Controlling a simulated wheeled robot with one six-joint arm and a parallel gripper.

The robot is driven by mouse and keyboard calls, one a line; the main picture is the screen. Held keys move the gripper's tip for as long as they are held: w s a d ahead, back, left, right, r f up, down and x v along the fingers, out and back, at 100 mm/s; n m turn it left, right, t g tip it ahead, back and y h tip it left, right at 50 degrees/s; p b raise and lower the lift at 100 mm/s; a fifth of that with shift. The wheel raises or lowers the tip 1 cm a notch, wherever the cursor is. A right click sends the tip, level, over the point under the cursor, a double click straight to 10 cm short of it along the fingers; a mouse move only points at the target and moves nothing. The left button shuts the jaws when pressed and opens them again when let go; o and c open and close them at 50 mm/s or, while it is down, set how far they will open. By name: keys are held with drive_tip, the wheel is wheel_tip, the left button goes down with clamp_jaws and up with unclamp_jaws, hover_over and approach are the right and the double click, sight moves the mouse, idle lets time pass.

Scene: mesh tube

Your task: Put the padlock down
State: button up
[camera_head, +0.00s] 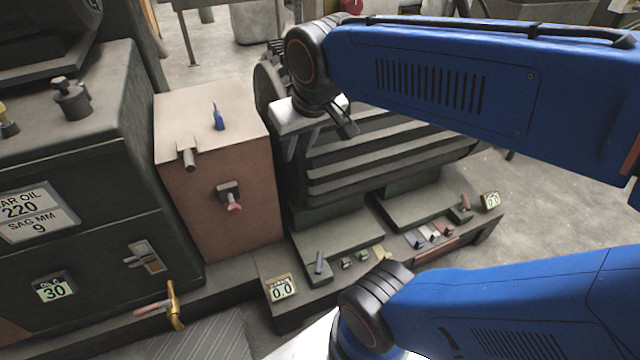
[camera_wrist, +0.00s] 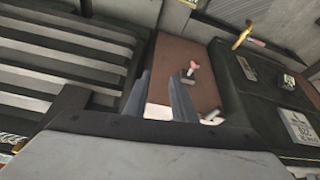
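I cannot make out a padlock in either view. My gripper (camera_head: 300,150) hangs from the arm end in the head view, in front of the ribbed grey machine part and right of the brown box. In the wrist view my gripper's two fingers (camera_wrist: 161,82) stand apart, with the brown box seen between and beyond them. I see nothing held between them. A small blue item with a thin tip (camera_head: 218,118) stands on top of the brown box (camera_head: 212,150); it is too small to name surely.
A dark cabinet (camera_head: 90,180) with labels and a latch stands at left. The ribbed machine part (camera_head: 390,150) stands behind my gripper. Small blocks and number displays (camera_head: 282,289) sit on the machine's low ledge. A red-handled lever (camera_head: 234,207) sticks out of the brown box's front.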

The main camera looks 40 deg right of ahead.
drive_tip(key=s+f, duration=0.5)
drive_tip(key=s, duration=0.2)
drive_tip(key=shift+s+d+f+n, duration=0.15)
drive_tip(key=shift+s+d+n, duration=0.05)
drive_tip(key=shift+s+n, duration=0.1)
drive_tip(key=shift+o, duration=0.2)
idle(0.7)
